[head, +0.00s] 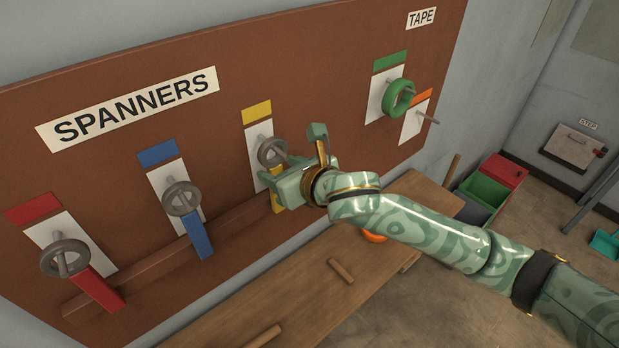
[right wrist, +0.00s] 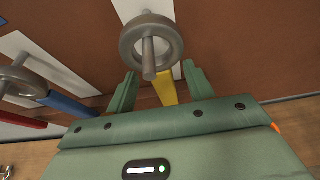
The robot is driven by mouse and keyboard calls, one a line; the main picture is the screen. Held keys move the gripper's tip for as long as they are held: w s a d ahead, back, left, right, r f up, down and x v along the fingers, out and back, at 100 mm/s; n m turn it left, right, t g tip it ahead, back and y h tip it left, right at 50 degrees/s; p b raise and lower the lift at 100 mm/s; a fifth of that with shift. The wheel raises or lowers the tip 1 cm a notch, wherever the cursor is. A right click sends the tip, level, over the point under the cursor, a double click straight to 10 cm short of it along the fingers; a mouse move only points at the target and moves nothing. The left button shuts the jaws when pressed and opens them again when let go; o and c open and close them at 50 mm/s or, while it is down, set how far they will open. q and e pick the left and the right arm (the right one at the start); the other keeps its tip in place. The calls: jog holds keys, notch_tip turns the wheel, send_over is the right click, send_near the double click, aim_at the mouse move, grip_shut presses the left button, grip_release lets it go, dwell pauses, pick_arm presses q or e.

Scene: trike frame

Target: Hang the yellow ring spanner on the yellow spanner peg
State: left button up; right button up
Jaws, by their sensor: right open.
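The yellow ring spanner hangs on the yellow spanner peg, its grey ring (head: 271,152) around the peg under the yellow label (head: 257,112). In the right wrist view the peg (right wrist: 149,60) sticks out through the ring (right wrist: 171,38), and the yellow handle (right wrist: 166,88) points down. My right gripper (head: 288,160) is at the spanner and partly hides the handle in the head view. In the right wrist view its open fingers (right wrist: 160,78) stand on either side of the handle, with visible gaps. My left gripper is out of view.
A green tape roll (head: 398,98) hangs to the right; the orange-labelled peg (head: 428,117) is bare. A wooden bench (head: 300,290) with an orange roll (head: 373,237) lies below.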

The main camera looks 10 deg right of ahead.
jog(key=v, duration=1.4)
jog(key=s+d+f+m+g+h, duration=0.1)
jog(key=s+d+f+m+h, duration=0.35)
jog(key=d+f+m, duration=0.55)
jog(key=s+d+f+m+g+h, duration=0.2)
jog(key=s+d+f+m+h, duration=0.25)
jog(key=m, duration=0.95)
jog(key=s+d+f+m+g+h, duration=0.1)
jog(key=s+d+f+m+h, duration=0.2)
jog(key=s+d+f+m, duration=0.65)
jog(key=w+a+f+m+g+y+b, duration=0.1)
jog(key=a+f+b, duration=0.35)
jog(key=f, duration=1.15)
jog(key=w+a+f+m+g+y+b, duration=0.1)
jog(key=w+f+m+g+y+b, duration=0.1)
jog(key=f+b, duration=0.95)
jog(key=s+f+m+g+b, duration=0.1)
jog(key=s+f+b, duration=0.1)
jog(key=s+f, duration=0.5)
jog(key=s+f+g+y+b, duration=0.1)
jog(key=s+f+b, duration=0.2)
jog(key=s+f, duration=0.4)
jog(key=s+f+m+g+b, duration=0.1)
jog(key=s+f+b, duration=0.2)
jog(key=s+f, duration=0.5)
notch_tip(320, 180, down, 13)
jog(key=shift+a+r+m, duration=0.1)
jog(key=shift+a+m, duration=0.15)
jog(key=shift+m, duration=0.1)
